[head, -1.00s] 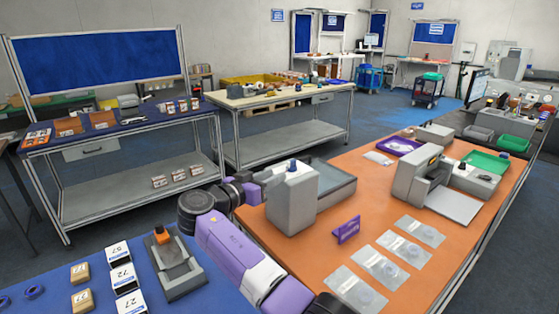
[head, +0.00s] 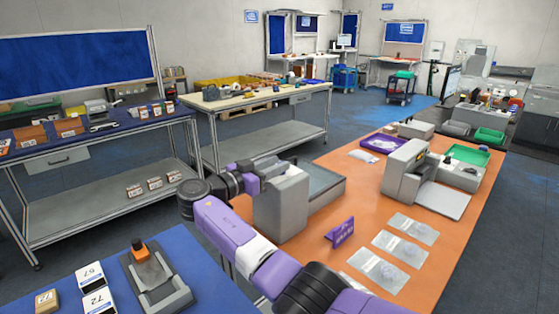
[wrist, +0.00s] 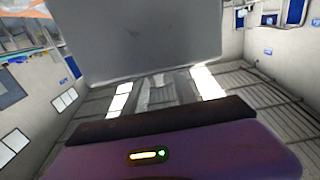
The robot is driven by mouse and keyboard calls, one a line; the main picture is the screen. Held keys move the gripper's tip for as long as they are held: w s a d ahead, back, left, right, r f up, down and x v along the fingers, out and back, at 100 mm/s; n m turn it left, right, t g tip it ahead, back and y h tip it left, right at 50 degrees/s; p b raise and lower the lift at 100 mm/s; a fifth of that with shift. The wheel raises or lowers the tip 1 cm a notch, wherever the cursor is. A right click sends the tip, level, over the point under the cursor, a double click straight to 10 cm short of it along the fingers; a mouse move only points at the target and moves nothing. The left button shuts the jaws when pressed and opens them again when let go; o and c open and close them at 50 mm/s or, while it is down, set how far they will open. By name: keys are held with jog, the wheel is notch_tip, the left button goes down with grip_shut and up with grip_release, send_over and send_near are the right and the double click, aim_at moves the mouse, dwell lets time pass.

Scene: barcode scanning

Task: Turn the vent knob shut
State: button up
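A grey box-shaped housing (head: 281,208) stands on the orange table, beside a grey open tray (head: 327,185). A small dark blue knob showed on top of this housing earlier. Now my gripper is at that spot and the knob cannot be made out clearly. My purple and black gripper (head: 267,168) reaches in from the left at the housing's top edge. Its fingers are too small and covered to read, and I cannot tell whether they touch the knob. In the wrist view a large grey surface (wrist: 140,40) fills the upper middle, and no fingers show.
The orange table (head: 300,255) also holds a purple sign (head: 340,232), several clear bags, a grey machine (head: 405,168) and a green tray (head: 468,154). A blue table (head: 210,290) with a grey fixture (head: 155,280) and boxes lies at lower left. My arm crosses between the tables.

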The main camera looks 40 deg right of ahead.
jog(key=shift+d, duration=0.9)
jog(key=shift+c, duration=0.4)
grip_shut()
